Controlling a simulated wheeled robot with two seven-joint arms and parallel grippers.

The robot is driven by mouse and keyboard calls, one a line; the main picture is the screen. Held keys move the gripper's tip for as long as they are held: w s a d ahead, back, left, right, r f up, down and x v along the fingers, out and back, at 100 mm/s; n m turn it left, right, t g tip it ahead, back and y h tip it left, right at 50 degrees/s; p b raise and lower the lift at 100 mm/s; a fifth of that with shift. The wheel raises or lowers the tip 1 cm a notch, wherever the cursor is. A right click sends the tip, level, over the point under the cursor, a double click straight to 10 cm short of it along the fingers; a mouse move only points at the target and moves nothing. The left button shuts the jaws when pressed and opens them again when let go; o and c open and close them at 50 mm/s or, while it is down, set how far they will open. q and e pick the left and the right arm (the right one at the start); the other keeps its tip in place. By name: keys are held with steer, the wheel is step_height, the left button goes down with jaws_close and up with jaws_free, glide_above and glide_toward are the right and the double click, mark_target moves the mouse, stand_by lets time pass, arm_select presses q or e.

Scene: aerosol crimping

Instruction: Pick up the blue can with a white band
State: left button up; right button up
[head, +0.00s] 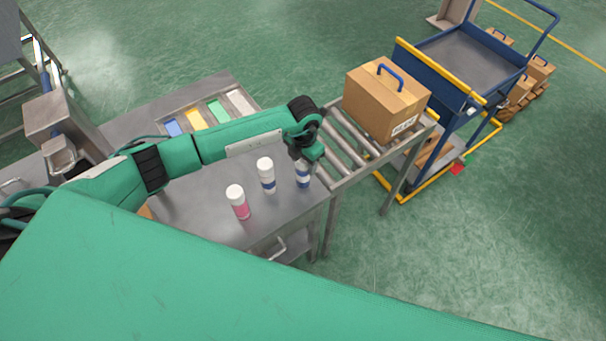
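The blue can with a white band (303,178) stands upright near the right edge of the metal table (195,205), the rightmost of three cans. My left gripper (305,158) is right at its top and hides the upper part. The fingers are too small and covered to show whether they are open or closed on it. My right gripper is out of view.
A white can with a blue band (267,177) stands close on the left, and a pink can with a white cap (238,202) farther left. A roller conveyor (345,145) with a cardboard box (385,100) adjoins the table. A blue cart (465,60) stands beyond.

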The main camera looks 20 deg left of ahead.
arm_select(q)
jaws_close()
